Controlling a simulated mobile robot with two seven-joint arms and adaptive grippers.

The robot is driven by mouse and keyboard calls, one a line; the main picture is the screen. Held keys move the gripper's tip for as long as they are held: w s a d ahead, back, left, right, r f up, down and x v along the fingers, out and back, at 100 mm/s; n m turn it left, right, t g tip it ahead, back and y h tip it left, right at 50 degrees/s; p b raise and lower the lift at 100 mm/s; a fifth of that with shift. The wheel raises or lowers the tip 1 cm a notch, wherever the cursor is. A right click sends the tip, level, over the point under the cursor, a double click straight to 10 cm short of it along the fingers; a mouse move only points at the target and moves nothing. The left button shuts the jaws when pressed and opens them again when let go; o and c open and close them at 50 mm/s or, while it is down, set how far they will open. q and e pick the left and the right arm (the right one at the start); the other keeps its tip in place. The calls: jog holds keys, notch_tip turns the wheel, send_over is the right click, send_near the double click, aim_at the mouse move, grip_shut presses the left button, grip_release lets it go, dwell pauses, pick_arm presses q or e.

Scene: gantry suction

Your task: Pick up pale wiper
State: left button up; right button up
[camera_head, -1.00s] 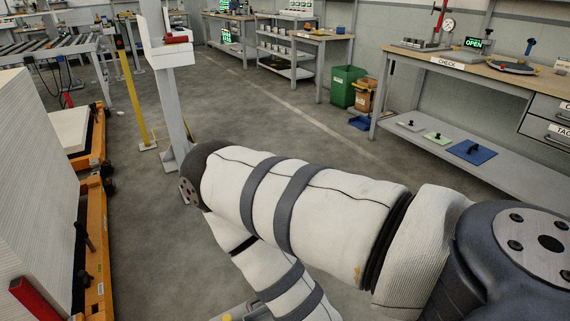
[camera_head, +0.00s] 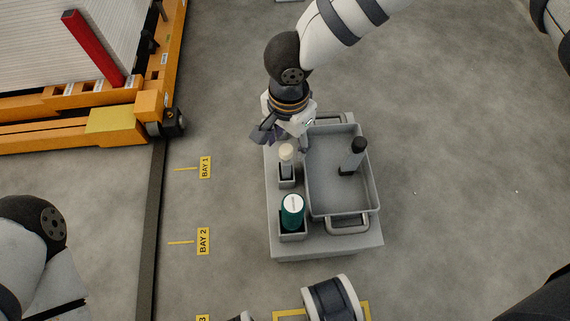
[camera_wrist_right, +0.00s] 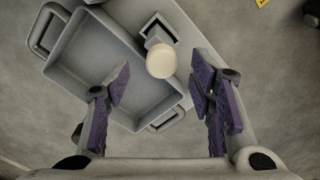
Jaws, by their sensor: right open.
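The pale wiper (camera_head: 286,155) has a cream rounded top and stands upright in a small grey holder at the left of the grey tray. In the right wrist view its round pale top (camera_wrist_right: 161,61) shows between and just beyond the fingers. My right gripper (camera_head: 281,133) is open and empty, just behind the wiper's top in the head view. Its two purple-padded fingers (camera_wrist_right: 162,85) are wide apart in the wrist view. I cannot tell its exact height over the wiper. My left gripper is not in view.
A green bottle (camera_head: 292,211) stands in a holder in front of the wiper. An orange frame (camera_head: 120,120) is at left. Floor to the right is clear.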

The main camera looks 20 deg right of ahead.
aim_at(286, 160)
jog(key=f+b, duration=0.2)
jog(key=f, duration=0.6)
jog(key=shift+a+f+b, duration=0.2)
jog(key=shift+b, duration=0.15)
jog(key=shift+r, duration=0.15)
jog(key=shift+c, duration=0.5)
jog(key=c, duration=0.9)
jog(key=shift+c, duration=0.2)
